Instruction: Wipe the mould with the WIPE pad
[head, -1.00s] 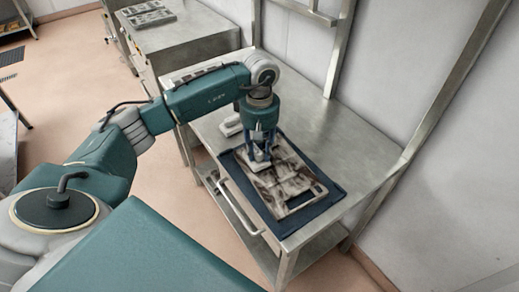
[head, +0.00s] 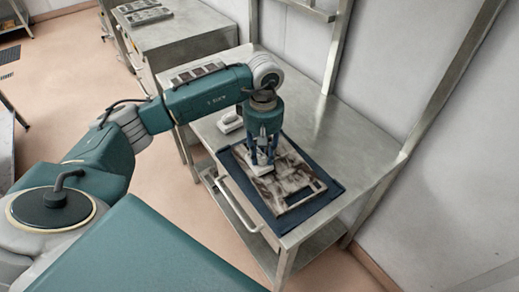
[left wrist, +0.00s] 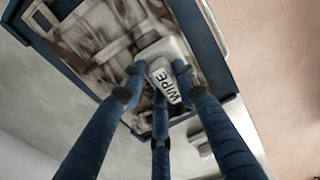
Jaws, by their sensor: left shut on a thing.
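The mould (head: 292,183) is a light rectangular plate with dark brown smears, lying on a dark blue mat (head: 322,196) on the metal table. My left gripper (head: 263,163) points down over the upper left part of the mould. It is shut on the white WIPE pad (left wrist: 165,78), whose label shows between the blue fingers in the left wrist view. The pad is at the mould's surface; its underside is hidden, so I cannot tell how firmly it touches. The smeared mould also shows in the left wrist view (left wrist: 105,35). My right gripper is not in view.
A second light pad-like block (head: 230,122) stands on the metal table (head: 345,135) behind the mat. A dark tray with several small pieces (head: 197,73) lies at the table's far left. A metal cabinet (head: 190,45) stands behind. The table's right side is clear.

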